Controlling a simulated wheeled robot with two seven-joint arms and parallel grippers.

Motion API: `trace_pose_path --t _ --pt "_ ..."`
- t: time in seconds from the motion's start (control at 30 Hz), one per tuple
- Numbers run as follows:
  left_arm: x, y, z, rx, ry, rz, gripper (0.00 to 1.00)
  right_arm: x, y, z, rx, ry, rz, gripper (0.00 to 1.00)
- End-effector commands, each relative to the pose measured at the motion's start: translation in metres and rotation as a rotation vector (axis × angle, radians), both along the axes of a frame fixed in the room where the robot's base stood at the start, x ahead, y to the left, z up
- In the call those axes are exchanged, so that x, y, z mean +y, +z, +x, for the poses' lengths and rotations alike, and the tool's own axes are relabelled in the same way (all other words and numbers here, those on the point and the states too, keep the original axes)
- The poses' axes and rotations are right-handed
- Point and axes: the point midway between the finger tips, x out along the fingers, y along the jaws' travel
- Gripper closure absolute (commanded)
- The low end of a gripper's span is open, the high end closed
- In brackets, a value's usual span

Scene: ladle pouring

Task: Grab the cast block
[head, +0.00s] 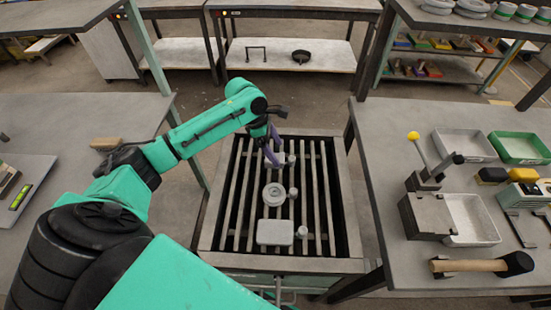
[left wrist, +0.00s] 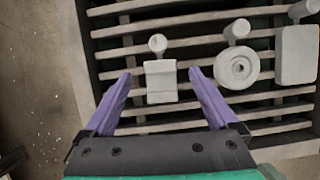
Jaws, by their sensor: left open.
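The cast block (left wrist: 160,82) is a small pale grey casting with a round knob (left wrist: 157,44) at one end. It lies on the slatted grate near its far end, and in the head view it shows partly (head: 282,158) beside my left gripper (head: 271,151). In the left wrist view my left gripper (left wrist: 160,74) is open, with its purple fingers apart and the block's near part between their tips in the picture. I cannot tell whether the fingers touch it. My right gripper is not in view.
A round cast wheel (head: 274,194) and a rounded cast plate (head: 275,232) lie nearer on the same grate (head: 232,205). The right table (head: 390,165) holds trays, a lever tool and a hammer (head: 480,265). The left table (head: 75,115) stands beside my arm.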

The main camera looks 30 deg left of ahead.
Motion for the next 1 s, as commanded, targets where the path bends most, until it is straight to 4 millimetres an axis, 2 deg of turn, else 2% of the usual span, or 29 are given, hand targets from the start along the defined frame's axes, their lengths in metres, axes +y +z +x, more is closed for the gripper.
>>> trace_pose_path --t 0.1,0.2,0.43,0.47,0.6,0.7,1.0 --pt "-0.008 -0.020 0.004 0.003 -0.001 0.000 0.07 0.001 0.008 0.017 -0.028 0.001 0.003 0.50" --pt "-0.014 -0.037 0.006 0.002 -0.001 0.000 0.07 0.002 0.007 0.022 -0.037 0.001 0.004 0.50" --pt "-0.015 -0.042 0.007 0.000 -0.001 0.001 0.07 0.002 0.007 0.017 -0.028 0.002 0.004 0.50" --pt "-0.015 -0.042 0.007 0.000 -0.001 0.001 0.11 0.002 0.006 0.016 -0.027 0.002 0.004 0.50" --pt "-0.015 -0.042 0.007 0.000 -0.001 0.001 0.65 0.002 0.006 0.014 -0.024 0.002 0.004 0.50" --pt "-0.015 -0.042 0.007 0.000 -0.001 0.001 1.00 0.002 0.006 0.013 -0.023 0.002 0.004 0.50" --pt "-0.015 -0.039 0.008 -0.002 -0.001 0.001 1.00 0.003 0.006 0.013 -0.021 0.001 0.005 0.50"
